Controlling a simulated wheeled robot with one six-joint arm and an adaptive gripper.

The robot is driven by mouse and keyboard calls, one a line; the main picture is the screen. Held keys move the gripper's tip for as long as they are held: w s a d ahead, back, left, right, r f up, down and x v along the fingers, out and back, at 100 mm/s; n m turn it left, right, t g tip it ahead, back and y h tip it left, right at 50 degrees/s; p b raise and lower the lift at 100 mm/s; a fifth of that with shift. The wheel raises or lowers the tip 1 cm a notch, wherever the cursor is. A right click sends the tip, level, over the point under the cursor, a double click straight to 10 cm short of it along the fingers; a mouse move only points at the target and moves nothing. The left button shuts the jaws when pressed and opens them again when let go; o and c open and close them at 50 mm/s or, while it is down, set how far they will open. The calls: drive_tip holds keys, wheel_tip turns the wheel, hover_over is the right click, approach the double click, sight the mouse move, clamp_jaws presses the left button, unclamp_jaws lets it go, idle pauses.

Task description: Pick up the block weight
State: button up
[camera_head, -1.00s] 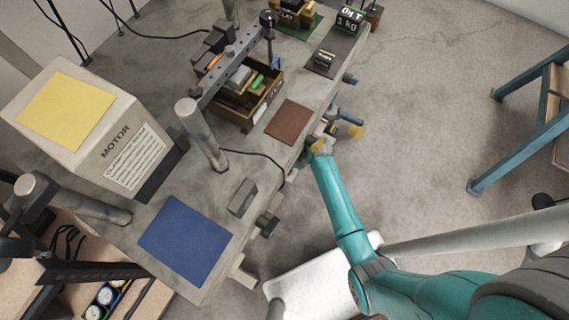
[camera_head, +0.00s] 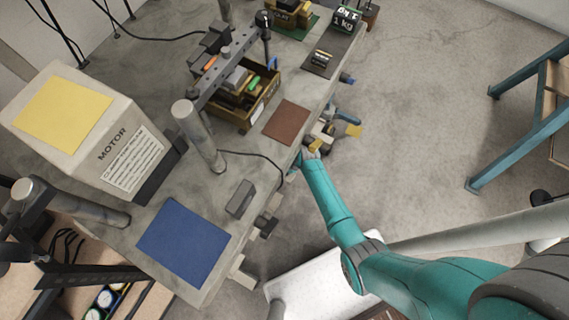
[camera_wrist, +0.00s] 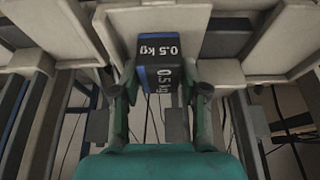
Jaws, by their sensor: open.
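The block weight (camera_wrist: 164,62) is a dark block with a blue stripe and white "0.5 kg" lettering on two faces. In the wrist view it stands at upper middle, its lower part between the fingers of my gripper (camera_wrist: 160,95). The fingers are apart, one on each side; I cannot tell whether either touches it. In the head view my gripper (camera_head: 300,160) is at the table's right edge, partly hidden by my teal arm. I cannot make out the 0.5 kg block there.
The table (camera_head: 215,170) carries a grey block (camera_head: 241,198), a blue mat (camera_head: 184,241), a brown mat (camera_head: 286,122), an open bin (camera_head: 240,112) and a motor box (camera_head: 120,150). A block marked 1 kg (camera_head: 346,18) is at the far end. Pale ledges (camera_wrist: 62,30) flank the weight.

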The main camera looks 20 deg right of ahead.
clamp_jaws()
drive_tip(key=shift+r, duration=0.1)
